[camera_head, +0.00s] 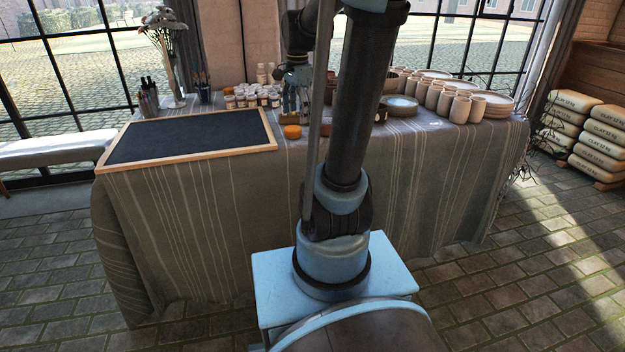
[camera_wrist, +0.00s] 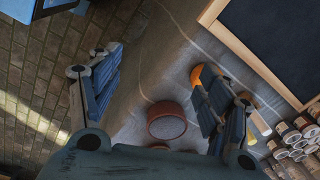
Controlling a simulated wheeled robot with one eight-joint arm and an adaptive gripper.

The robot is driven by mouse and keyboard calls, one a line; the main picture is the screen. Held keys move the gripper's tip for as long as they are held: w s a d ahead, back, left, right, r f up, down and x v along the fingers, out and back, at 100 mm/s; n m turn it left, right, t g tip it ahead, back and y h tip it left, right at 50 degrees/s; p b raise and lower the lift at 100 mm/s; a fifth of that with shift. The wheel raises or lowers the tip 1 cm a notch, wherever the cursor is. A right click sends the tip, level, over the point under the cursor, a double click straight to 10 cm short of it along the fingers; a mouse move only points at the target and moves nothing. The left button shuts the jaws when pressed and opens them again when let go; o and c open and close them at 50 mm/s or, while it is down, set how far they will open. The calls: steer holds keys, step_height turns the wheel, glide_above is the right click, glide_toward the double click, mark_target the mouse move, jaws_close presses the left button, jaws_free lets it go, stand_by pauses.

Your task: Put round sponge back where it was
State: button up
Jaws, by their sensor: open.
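An orange round piece, which looks like a sponge (camera_head: 292,132), lies on the striped cloth near the table's front edge, right of the black board. In the wrist view its orange edge (camera_wrist: 197,74) shows beside my right-hand finger, which hides much of it. A reddish-brown round object (camera_wrist: 166,122) with a paler top sits on the cloth between the fingers in the wrist view; I cannot tell if it is a sponge. My gripper (camera_head: 290,115) is above the table just behind the orange piece. Its fingers (camera_wrist: 155,65) are spread wide and hold nothing.
A wood-framed black board (camera_head: 190,136) lies to the left. Small paint jars (camera_head: 252,97) stand behind the gripper. Cups (camera_head: 445,102) and stacked plates (camera_head: 400,104) fill the right side. A vase with flowers (camera_head: 170,60) and brush holders stand at the back left.

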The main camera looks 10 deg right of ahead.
steer(key=s+f+n, duration=0.6)
steer(key=s, duration=0.4)
steer(key=s+f+n+t, duration=0.1)
steer(key=s+f+n, duration=0.6)
steer(key=s, duration=0.4)
steer(key=shift+s+f+n, duration=0.15)
steer(key=shift+s+n, duration=0.15)
steer(key=shift+a, duration=0.1)
